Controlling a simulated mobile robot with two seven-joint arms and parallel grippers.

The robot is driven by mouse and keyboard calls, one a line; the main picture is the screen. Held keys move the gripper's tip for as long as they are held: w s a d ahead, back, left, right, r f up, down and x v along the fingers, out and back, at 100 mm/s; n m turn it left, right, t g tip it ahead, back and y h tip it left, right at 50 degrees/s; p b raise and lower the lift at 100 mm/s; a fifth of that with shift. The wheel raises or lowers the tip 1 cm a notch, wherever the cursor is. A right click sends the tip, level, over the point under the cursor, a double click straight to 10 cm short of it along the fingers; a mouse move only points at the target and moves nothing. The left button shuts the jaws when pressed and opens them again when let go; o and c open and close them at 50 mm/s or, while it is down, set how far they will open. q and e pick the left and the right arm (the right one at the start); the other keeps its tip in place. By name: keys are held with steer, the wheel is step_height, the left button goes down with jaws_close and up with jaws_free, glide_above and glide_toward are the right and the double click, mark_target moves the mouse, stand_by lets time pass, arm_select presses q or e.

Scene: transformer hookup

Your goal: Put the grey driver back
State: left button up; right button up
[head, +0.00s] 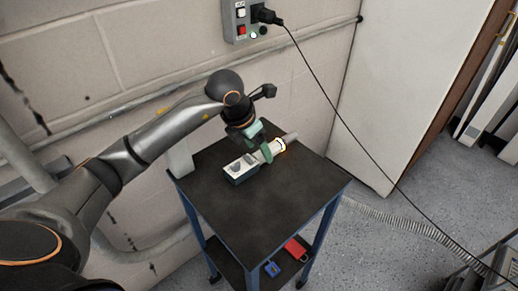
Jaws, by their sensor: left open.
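No thing in the head view can be told for certain as the grey driver. A light grey cylinder (290,137) with a glowing ring lies on the dark cart top (265,205), close beside my left gripper. My left gripper (259,142) is open, with green finger pads, low over the back of the cart. A small white and blue box (240,168) with dark round parts on top sits just left of the pads. I cannot tell whether the pads touch the box or the cylinder. My right gripper is out of view.
A pale upright block (180,160) stands at the cart's back left. A red item (296,249) and a blue item (271,268) lie on the lower shelf. A black cable (340,120) hangs from the wall socket box (240,20). The cart top's front is clear.

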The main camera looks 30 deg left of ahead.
arm_select(q)
steer(key=v, duration=1)
steer(key=shift+r, duration=0.35)
steer(key=shift+s, duration=0.15)
